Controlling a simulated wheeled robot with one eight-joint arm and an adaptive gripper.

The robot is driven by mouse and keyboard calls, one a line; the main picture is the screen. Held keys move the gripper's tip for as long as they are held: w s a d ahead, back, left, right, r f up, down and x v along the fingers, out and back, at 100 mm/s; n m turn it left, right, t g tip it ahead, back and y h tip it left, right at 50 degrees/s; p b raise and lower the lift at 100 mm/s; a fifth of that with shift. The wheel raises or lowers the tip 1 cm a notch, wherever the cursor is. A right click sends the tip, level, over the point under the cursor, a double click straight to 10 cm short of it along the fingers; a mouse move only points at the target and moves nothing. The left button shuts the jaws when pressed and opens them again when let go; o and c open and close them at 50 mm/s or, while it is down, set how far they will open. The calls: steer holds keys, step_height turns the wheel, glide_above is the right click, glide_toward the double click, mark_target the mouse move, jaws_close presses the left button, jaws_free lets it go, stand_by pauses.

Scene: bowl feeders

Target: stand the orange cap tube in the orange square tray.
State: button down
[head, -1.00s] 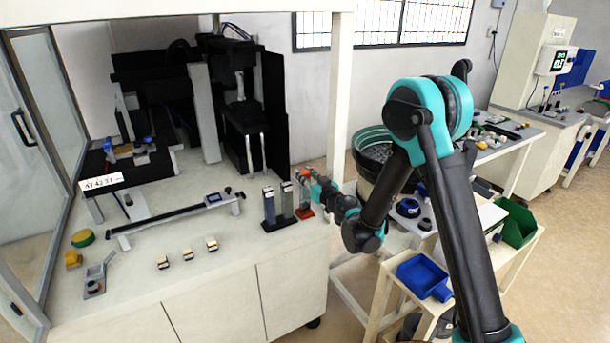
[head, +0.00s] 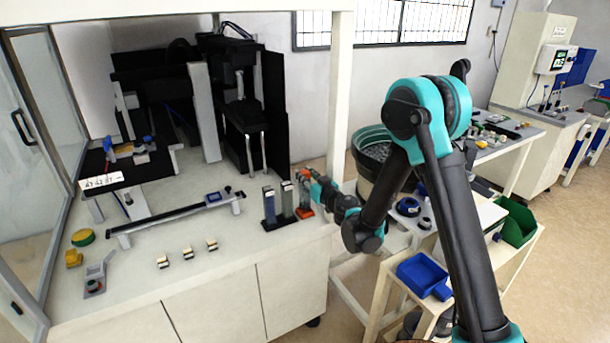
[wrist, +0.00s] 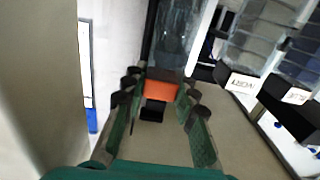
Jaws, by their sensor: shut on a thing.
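My gripper (head: 311,181) is at the right end of the white bench, shut on the orange cap tube. In the wrist view the tube's orange cap (wrist: 157,89) sits between the two fingers (wrist: 155,108). In the head view the tube (head: 304,192) looks upright, partly covered by my gripper. The orange square tray (head: 306,212) shows at its lower end. I cannot tell whether the tube's foot rests on the tray floor or is just above it.
Two upright tubes, one (head: 269,205) and another (head: 287,198), stand close to the left in dark trays. Their labelled tops (wrist: 241,83) show in the wrist view. Several small blocks (head: 187,253) lie further left on the bench. The bench edge is close on the right.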

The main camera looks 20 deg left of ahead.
steer(key=shift+f, duration=1.2)
stand_by(1.8)
steer(key=c, duration=1.1)
jaws_free()
steer(key=shift+r, duration=0.1)
